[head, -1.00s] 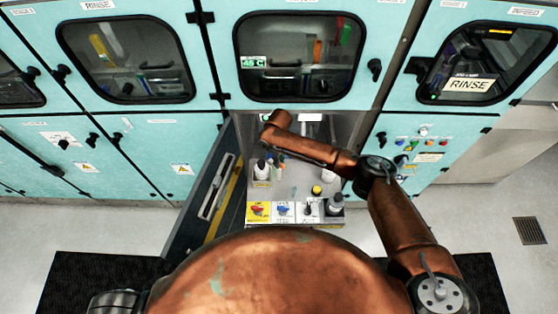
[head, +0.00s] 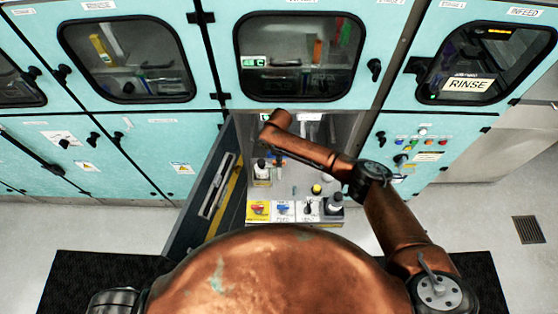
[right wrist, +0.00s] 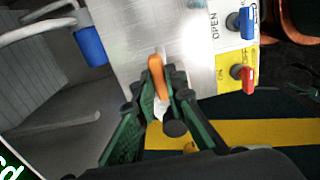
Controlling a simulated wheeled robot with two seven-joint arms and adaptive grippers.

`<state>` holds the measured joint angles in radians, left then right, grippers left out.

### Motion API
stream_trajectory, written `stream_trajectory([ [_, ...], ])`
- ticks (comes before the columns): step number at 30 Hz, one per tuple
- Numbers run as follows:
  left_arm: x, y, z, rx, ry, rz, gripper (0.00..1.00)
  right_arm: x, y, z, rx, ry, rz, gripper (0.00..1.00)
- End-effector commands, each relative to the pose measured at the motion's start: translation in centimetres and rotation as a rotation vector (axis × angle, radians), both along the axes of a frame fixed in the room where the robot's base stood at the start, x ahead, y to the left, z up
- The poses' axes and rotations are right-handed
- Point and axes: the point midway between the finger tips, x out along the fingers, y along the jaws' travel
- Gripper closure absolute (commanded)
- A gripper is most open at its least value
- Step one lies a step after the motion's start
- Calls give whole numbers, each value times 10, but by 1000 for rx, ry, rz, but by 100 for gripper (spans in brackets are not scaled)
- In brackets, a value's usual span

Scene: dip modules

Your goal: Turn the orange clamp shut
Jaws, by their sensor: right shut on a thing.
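The orange clamp (right wrist: 157,76) shows in the right wrist view as a narrow orange lever in front of a pale metal panel. My right gripper (right wrist: 160,98) has its green-sided fingers closed around the lower part of this lever. The fingers hide the lever's lower end and whatever it is mounted on. In the head view my copper right arm reaches into the open bay, and the clamp cannot be made out there. My left gripper is not in view.
A red knob (right wrist: 246,75) and a blue knob (right wrist: 248,22) sit right of the clamp in the wrist view. A blue-sleeved pipe (right wrist: 90,46) is at left. In the head view an open door (head: 205,190) bounds the bay's left side, and bottles (head: 262,172) stand inside.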

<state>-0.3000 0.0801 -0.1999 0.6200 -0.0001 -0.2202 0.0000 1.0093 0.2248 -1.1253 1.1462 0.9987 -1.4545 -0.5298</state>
Motion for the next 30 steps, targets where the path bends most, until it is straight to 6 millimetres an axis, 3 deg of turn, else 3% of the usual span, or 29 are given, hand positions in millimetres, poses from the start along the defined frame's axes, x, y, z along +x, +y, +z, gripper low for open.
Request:
stream_trajectory([
  [15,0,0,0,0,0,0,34,0,1,0,1,-1,19,100],
  [16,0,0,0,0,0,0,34,0,1,0,1,-1,19,87],
  [22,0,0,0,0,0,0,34,0,0,0,1,-1,18,73],
  [30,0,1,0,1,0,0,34,0,0,0,1,-1,17,71],
])
